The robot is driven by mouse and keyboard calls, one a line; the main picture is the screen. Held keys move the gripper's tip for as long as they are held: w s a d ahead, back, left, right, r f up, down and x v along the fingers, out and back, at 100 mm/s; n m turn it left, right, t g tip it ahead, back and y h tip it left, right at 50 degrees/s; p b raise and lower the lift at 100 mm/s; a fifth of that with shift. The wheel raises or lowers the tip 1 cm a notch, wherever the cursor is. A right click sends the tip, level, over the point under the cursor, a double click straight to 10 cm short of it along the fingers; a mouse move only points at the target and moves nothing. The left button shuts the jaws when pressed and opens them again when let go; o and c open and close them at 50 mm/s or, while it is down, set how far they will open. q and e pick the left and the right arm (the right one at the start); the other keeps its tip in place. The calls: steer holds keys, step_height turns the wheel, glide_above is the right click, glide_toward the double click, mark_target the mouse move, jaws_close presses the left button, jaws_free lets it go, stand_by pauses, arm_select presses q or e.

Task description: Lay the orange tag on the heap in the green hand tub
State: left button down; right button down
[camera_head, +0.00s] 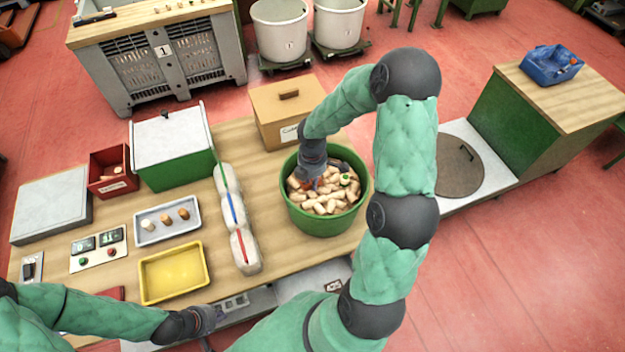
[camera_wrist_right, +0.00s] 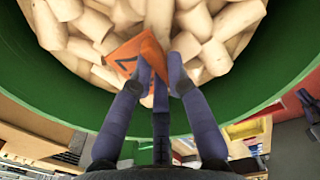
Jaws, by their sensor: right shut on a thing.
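The green hand tub (camera_head: 320,228) stands on the wooden bench and holds a heap of pale corks (camera_head: 328,207). My right gripper (camera_head: 314,178) reaches down into the tub from above. In the right wrist view its fingers (camera_wrist_right: 160,75) are shut on the orange tag (camera_wrist_right: 128,52), which bears a dark mark like a 2. The tag is at the heap's surface; I cannot tell whether it touches the corks. The fingers hide part of it. My left gripper (camera_head: 208,318) is low at the bench's front edge, its fingers too small to read.
A cardboard box (camera_head: 282,110) stands behind the tub. Long white bags with coloured bands (camera_head: 238,215) lie left of it. Further left are a yellow tray (camera_head: 173,273), a grey tray with three corks (camera_head: 148,238), a green lidded box (camera_head: 180,168) and a red bin (camera_head: 112,185).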

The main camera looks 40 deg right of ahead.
steer(key=c, duration=1.1)
jaws_free()
step_height(320, 180, up, 12)
steer(key=shift+f, duration=0.1)
